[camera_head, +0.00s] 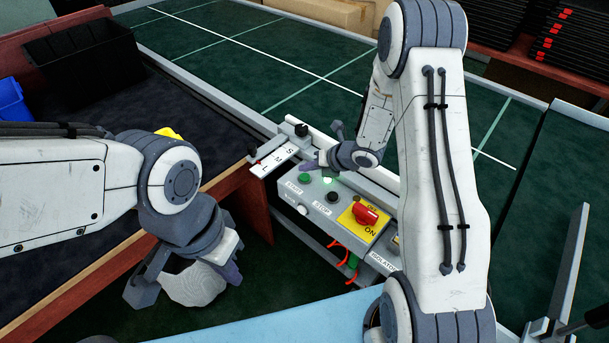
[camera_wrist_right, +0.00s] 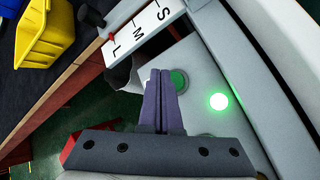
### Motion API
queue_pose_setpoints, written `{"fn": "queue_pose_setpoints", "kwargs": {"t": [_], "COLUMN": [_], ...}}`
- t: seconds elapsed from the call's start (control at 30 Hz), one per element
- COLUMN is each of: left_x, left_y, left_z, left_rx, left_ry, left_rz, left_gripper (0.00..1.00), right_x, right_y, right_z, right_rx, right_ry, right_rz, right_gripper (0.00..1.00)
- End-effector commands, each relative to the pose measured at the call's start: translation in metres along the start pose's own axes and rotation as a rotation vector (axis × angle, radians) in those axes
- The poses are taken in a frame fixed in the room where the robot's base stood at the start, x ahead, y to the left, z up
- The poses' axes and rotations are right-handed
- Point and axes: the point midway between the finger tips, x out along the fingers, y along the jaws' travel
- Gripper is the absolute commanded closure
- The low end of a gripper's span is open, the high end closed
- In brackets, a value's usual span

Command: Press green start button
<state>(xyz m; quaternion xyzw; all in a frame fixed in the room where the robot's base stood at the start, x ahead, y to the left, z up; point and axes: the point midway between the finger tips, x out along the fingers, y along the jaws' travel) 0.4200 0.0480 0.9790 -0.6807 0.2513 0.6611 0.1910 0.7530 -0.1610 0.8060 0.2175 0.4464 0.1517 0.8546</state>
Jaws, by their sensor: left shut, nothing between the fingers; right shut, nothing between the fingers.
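The green start button (camera_head: 305,178) is on the grey control box (camera_head: 318,207), beside the START label. In the right wrist view the button (camera_wrist_right: 180,82) is partly hidden behind my right fingers. A round green light (camera_head: 327,181) glows beside it, and it also shows in the right wrist view (camera_wrist_right: 219,101). My right gripper (camera_head: 310,165) is shut and empty, its purple fingertips (camera_wrist_right: 160,72) together over the button's edge; I cannot tell if they touch it. My left gripper (camera_head: 231,272) is shut, low at the left, away from the box.
A black stop button (camera_head: 332,197) and a red rotary switch (camera_head: 365,214) on yellow are on the same box. An S-M-L slider plate (camera_head: 276,158) stands beside it. The green conveyor (camera_head: 230,60) lies behind. A pale rounded object (camera_head: 195,287) is beside my left gripper.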

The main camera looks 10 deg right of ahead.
Motion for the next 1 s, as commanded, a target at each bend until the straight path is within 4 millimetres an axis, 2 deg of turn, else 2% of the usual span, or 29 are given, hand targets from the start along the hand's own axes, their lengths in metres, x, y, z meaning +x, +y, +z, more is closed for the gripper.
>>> {"fn": "queue_pose_setpoints", "kwargs": {"t": [0.1,0.4,1.0], "left_x": [-0.012,-0.03,-0.028], "left_y": [0.001,0.002,0.002], "left_z": [-0.001,-0.002,-0.002], "left_rx": [0.0,0.0,0.0], "left_ry": [0.0,0.0,0.0], "left_rz": [0.0,0.0,0.0], "left_gripper": [1.0,1.0,1.0], "right_x": [-0.011,-0.03,-0.03], "right_y": [0.008,0.022,0.022], "right_z": [0.009,0.022,0.021], "right_rx": [0.0,0.0,0.0], "right_ry": [-0.001,-0.001,0.0], "right_rz": [0.0,0.0,0.0], "right_gripper": [1.0,1.0,1.0]}}
